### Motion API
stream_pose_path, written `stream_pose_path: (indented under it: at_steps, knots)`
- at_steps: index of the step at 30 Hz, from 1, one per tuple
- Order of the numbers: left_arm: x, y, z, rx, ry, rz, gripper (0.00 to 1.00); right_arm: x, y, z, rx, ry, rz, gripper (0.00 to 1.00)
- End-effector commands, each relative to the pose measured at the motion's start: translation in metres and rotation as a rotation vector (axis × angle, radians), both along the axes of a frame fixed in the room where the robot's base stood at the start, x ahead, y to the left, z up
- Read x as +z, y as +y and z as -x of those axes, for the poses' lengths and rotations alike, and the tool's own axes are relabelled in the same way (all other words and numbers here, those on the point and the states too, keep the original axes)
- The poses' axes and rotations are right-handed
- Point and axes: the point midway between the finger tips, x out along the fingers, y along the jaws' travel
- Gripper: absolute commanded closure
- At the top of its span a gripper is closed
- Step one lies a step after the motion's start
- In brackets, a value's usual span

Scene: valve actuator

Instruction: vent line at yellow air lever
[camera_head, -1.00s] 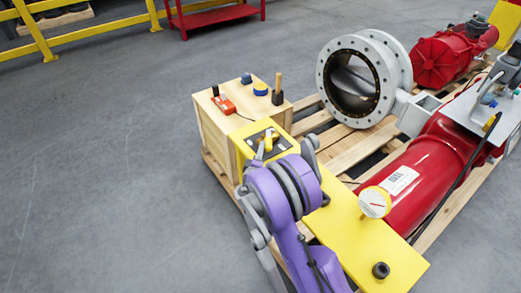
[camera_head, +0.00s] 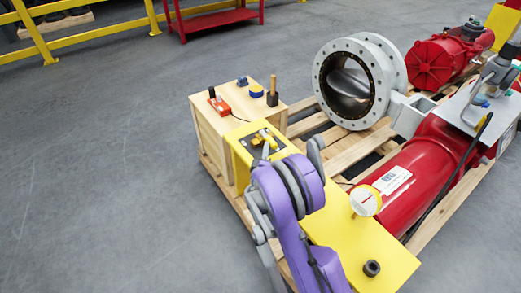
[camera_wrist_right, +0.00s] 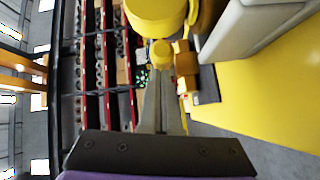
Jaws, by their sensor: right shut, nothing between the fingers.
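The yellow air lever (camera_head: 265,136) sits on a dark plate on top of the yellow housing at the end of the red actuator. My right gripper (camera_head: 266,150) is right at the lever, mostly hidden behind my purple wrist. In the right wrist view the grey fingers (camera_wrist_right: 160,65) are together with nothing between them. Their tips are close to a rounded yellow lever part (camera_wrist_right: 155,15) with a smaller yellow knob (camera_wrist_right: 160,52) below it. I cannot tell whether they touch. My left gripper is not in view.
A wooden crate (camera_head: 222,145) beside the housing carries a red device (camera_head: 219,106), a blue item (camera_head: 256,91) and a wooden-handled tool (camera_head: 272,92). A gauge (camera_head: 366,200) stands on the yellow housing (camera_head: 340,235). A grey flanged valve (camera_head: 393,65) stands behind. The floor to the left is clear.

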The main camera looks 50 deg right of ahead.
Motion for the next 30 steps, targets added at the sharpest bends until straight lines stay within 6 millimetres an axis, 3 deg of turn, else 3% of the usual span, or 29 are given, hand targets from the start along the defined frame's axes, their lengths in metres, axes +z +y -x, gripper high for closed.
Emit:
stream_pose_path:
  at_steps: [15, 30]
  knots:
    - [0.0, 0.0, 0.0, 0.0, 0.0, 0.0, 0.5, 0.001, -0.016, 0.012, -0.007, 0.0, 0.001, 1.0]
    - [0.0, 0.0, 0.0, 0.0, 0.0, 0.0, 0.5, 0.001, -0.017, 0.013, -0.011, -0.001, 0.001, 1.0]
